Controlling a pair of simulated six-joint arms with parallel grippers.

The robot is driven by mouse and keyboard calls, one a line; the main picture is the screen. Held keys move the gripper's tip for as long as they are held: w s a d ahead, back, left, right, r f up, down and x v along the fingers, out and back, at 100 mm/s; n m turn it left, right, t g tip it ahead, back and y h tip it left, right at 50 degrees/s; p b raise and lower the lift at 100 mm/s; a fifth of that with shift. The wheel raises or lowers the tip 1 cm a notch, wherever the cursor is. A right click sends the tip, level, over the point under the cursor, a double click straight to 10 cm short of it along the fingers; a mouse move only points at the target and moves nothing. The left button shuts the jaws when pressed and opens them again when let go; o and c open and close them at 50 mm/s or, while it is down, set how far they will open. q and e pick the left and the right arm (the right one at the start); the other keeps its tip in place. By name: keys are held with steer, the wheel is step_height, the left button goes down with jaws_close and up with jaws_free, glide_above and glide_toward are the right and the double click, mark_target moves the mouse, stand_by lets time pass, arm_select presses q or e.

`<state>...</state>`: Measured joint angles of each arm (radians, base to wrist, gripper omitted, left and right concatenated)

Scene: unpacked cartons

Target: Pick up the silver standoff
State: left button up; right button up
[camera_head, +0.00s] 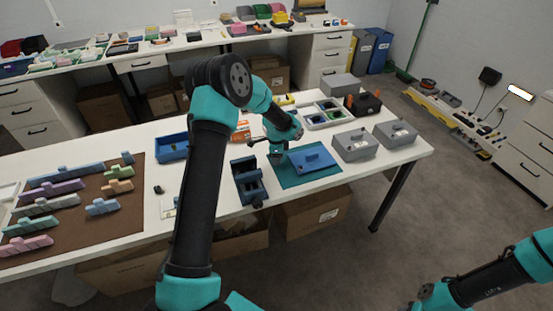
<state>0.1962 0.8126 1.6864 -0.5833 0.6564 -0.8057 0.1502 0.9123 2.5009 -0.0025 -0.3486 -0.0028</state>
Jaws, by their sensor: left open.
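I cannot make out a silver standoff; it is too small to tell or hidden. My left gripper (276,157) is open and points down over the left edge of the teal mat (297,181), beside a blue plate (316,161) with a small part on it. I see nothing between its fingers. My left arm crosses the middle of the view and hides part of the table. My right arm (490,285) is at the lower right, off the table, and its fingers do not show.
A dark blue divided holder (246,184) stands left of the mat. Grey boxes (355,146) (396,135) stand to the right. A compartment tray (323,114) is behind. A brown mat (120,222) with several coloured blocks covers the left end of the white table (420,150).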

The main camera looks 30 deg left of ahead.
stand_by(0.3)
arm_select(q)
jaws_close()
stand_by(0.3)
steer(key=shift+r, duration=0.1)
steer(key=shift+r, duration=1.4)
steer(key=shift+s+r, duration=0.1)
steer(key=shift+r, duration=0.25)
steer(key=s+d, duration=0.2)
steer(key=s, duration=0.2)
steer(key=s+d+r, duration=0.1)
steer(key=s+d, duration=0.2)
steer(key=s, duration=0.2)
steer(key=s+d, duration=0.3)
steer(key=s, duration=0.1)
steer(key=shift+s+d+r, duration=0.2)
steer(key=shift+s, duration=0.05)
steer(key=shift+f, duration=0.1)
